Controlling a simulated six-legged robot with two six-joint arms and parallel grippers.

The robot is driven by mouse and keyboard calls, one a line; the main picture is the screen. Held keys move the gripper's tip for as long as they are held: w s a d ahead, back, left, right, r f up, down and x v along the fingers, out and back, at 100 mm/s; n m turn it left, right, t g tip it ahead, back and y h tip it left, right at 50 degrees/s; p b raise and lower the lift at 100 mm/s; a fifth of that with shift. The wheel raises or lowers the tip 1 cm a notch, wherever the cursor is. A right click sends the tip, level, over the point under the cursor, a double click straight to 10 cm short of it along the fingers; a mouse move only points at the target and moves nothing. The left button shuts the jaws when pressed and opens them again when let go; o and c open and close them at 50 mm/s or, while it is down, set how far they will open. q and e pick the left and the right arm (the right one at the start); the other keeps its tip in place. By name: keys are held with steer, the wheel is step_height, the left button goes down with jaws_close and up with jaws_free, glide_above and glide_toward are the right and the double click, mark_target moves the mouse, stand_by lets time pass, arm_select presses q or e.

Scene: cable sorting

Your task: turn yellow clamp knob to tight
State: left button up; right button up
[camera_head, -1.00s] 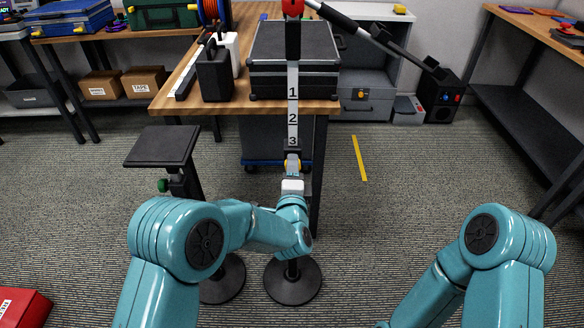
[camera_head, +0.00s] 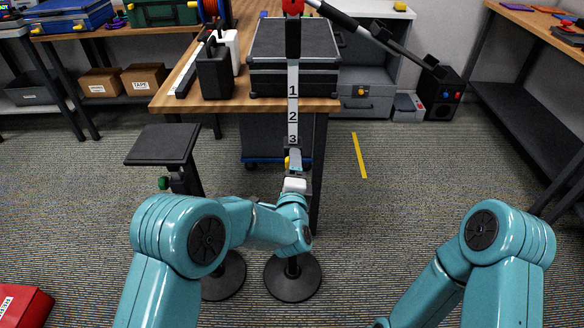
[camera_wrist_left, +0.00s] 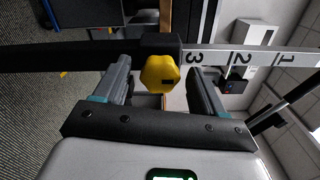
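The yellow clamp knob (camera_wrist_left: 160,73) sits on a black collar at the "3" end of the numbered pole (camera_head: 293,95). In the head view only a bit of the knob (camera_head: 287,162) shows beside my left gripper (camera_head: 296,161). In the left wrist view my left gripper (camera_wrist_left: 159,70) is open, with one finger on each side of the knob and a visible gap to each. The knob's face is toward the wrist camera. Whether the fingertips reach past the knob is hard to tell. My right gripper is out of view; only its arm shows at lower right.
A wooden bench (camera_head: 240,106) with a black case (camera_head: 293,60) stands behind the pole. A small black stand top (camera_head: 162,145) is at left. A red box (camera_head: 22,306) lies at lower left. The floor to the right is clear around a yellow strip (camera_head: 359,155).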

arm_select(q)
steer(key=shift+s, duration=0.1)
steer(key=s, duration=1.6)
